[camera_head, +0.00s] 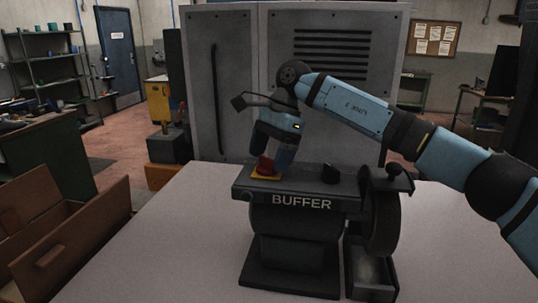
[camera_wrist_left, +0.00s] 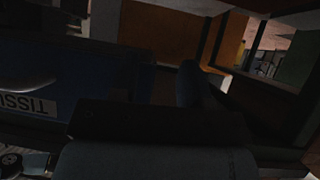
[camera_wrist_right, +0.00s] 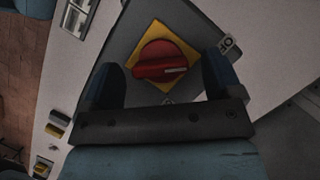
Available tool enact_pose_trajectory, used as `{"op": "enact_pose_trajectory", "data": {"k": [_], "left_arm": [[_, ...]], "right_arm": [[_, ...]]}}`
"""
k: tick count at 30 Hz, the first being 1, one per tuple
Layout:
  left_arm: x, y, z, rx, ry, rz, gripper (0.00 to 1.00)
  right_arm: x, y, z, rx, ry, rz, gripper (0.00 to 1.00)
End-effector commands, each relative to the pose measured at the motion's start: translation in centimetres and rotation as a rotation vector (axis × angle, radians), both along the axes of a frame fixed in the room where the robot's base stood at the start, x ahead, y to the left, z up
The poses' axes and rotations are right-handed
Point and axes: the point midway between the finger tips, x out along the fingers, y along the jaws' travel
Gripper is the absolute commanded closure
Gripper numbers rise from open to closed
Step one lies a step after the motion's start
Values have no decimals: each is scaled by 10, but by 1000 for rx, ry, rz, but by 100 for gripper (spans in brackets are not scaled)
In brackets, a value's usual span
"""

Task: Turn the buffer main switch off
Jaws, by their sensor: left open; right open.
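The buffer (camera_head: 300,228) is a dark bench machine on the grey table, with a BUFFER label on its front. Its main switch is a red rotary knob (camera_head: 265,166) on a yellow plate (camera_head: 262,177) at the left of the top. My left gripper (camera_wrist_left: 160,90) is open in a dark view.
A buffing wheel (camera_head: 382,215) and a black knob (camera_head: 329,174) are at the buffer's right. A tall grey cabinet (camera_head: 228,95) stands behind. An open wooden box (camera_head: 65,240) is at the left. A dark-blue TISSUE-labelled item (camera_wrist_left: 60,85) is close to my left gripper.

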Motion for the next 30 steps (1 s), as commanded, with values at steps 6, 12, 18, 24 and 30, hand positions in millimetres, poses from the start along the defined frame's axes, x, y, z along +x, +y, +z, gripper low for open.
{"op": "enact_pose_trajectory", "data": {"k": [6,12,18,24,30], "left_arm": [[0,0,-3,-1,2,1,57],[0,0,-4,-1,5,1,57],[0,0,-2,-2,4,2,57],[0,0,-1,-2,1,2,57],[1,0,-1,-2,1,2,57]], "right_arm": [[8,-10,32,2,-4,-2,15],[18,-25,76,1,-3,-2,15],[25,-36,110,2,-3,0,15],[29,-42,125,1,-1,1,15],[29,-42,126,1,-1,1,15]]}}
